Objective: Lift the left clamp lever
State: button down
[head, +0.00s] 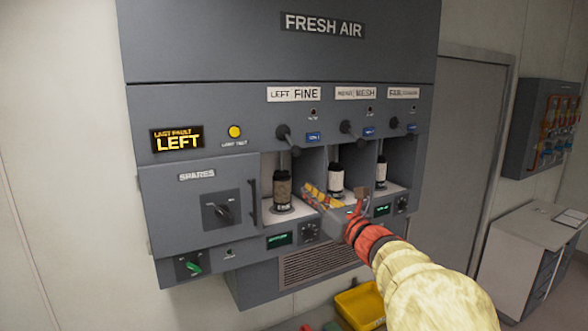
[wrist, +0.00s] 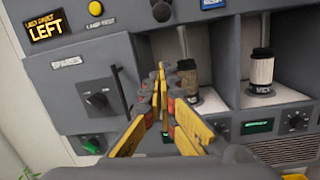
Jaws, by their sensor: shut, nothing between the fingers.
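The left clamp lever (head: 284,133) is a dark ball-ended lever above the left bay, under the label LEFT FINE. In the wrist view its dark knob (wrist: 162,11) shows at the top edge. Below it, a dark-topped filter cartridge (head: 282,189) stands upright in the left bay; the wrist view shows it partly behind my fingers (wrist: 187,77). My gripper (head: 308,188) is shut and empty, in front of the divider between the left and middle bays in the head view. Its yellow fingers (wrist: 161,70) point toward the left bay, below the lever and apart from it.
The middle (head: 351,128) and right (head: 393,123) levers sit above their own bays with cartridges. The SPARES door (head: 200,205) with a vertical handle (head: 253,203) is left of the left bay. A lit panel (head: 177,139) reads LEFT. A yellow bin (head: 360,306) lies below.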

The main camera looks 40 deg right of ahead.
aim_at(293, 145)
jog(key=shift+d, duration=0.1)
jog(key=w+d+r+p, duration=0.2)
jog(key=w+r+p, duration=0.2)
jog(key=w, duration=0.4)
jog(key=shift+r+p, duration=0.35)
jog(key=shift+p, duration=0.4)
jog(key=shift+s, duration=0.1)
jog(key=shift+r, duration=0.1)
jog(key=shift+s+a+r+g+p, duration=0.1)
jog(key=shift+s+r+g+p, duration=0.2)
jog(key=shift+g+p, duration=0.1)
